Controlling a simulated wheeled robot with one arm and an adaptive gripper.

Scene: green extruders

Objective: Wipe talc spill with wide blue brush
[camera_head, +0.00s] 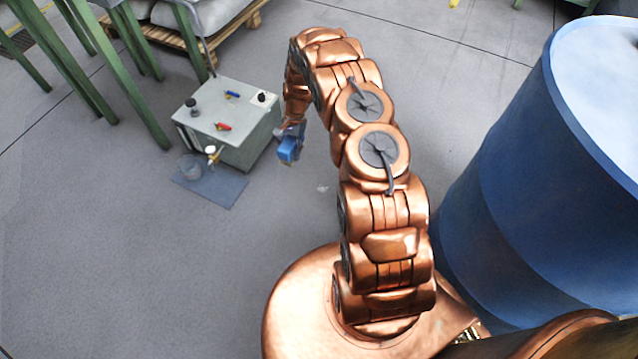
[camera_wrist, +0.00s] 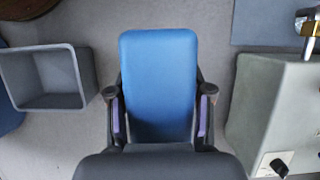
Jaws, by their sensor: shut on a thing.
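My gripper (camera_head: 292,130) hangs above the floor beside a grey cabinet. It is shut on the wide blue brush (camera_head: 287,150). In the wrist view, the fingers of my gripper (camera_wrist: 158,95) press purple pads on both sides of the brush (camera_wrist: 159,65), whose broad flat blue face fills the middle. Its bristles cannot be made out. A small pale patch (camera_head: 322,188) lies on the grey floor to the right of and nearer than the brush in the head view. It may be the talc, but it is too small to be sure.
The grey cabinet (camera_head: 235,150) carries small red and blue items. A blue-grey mat (camera_head: 222,188) with a clear beaker (camera_head: 189,166) lies before it. A grey open bin (camera_wrist: 45,100) is left in the wrist view. A blue drum (camera_head: 510,170) stands right; the left foreground floor is clear.

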